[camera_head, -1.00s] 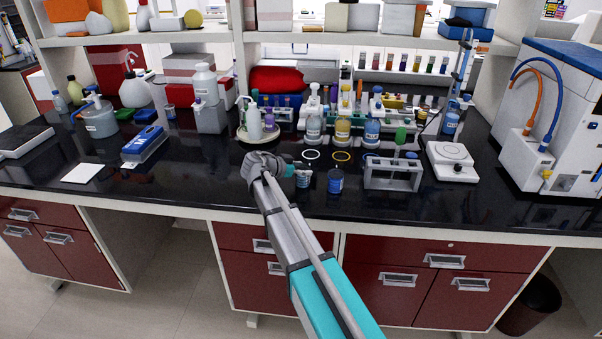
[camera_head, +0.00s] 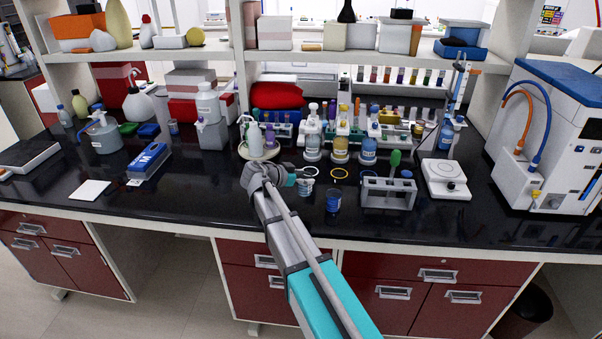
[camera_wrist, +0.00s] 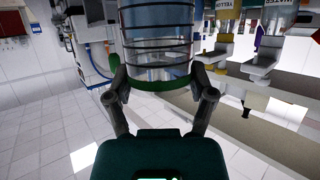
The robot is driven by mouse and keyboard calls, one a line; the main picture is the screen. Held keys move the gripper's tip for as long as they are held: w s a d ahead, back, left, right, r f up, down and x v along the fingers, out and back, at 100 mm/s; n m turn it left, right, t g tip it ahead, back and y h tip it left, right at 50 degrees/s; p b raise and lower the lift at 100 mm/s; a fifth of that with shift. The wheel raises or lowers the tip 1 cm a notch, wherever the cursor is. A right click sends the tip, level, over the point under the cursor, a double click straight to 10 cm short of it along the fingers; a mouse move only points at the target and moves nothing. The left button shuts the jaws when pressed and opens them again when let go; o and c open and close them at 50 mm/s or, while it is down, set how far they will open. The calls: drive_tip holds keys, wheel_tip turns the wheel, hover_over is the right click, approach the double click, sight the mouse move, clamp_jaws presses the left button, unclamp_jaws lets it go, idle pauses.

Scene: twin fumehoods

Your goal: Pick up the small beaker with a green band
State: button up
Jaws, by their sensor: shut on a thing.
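The small clear beaker with a green band (camera_wrist: 155,45) is between the fingers of my gripper (camera_wrist: 160,88) in the wrist view. Dark lines ring its glass, and the green band shows close to the fingertips. The fingers touch it on both sides, so my gripper is shut on it. In the head view, my gripper (camera_head: 294,180) reaches from the left to the beaker (camera_head: 306,187), over the front of the black bench. It appears a little above the bench top. My gripper hides part of the beaker.
A blue beaker (camera_head: 333,201) stands close to the right on the bench. A grey rack (camera_head: 388,194) stands further right, before a white balance (camera_head: 446,178). Several reagent bottles (camera_head: 340,150) stand behind.

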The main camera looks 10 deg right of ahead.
drive_tip(key=s+r+p, duration=0.4)
drive_tip(key=s+r, duration=0.1)
drive_tip(key=s, duration=0.5)
drive_tip(key=shift+r, duration=0.2)
idle(0.3)
drive_tip(key=a, duration=0.5)
drive_tip(key=d, duration=0.5)
drive_tip(key=shift+s, duration=0.1)
idle(1.6)
drive_tip(key=shift+a, duration=0.1)
idle(1.0)
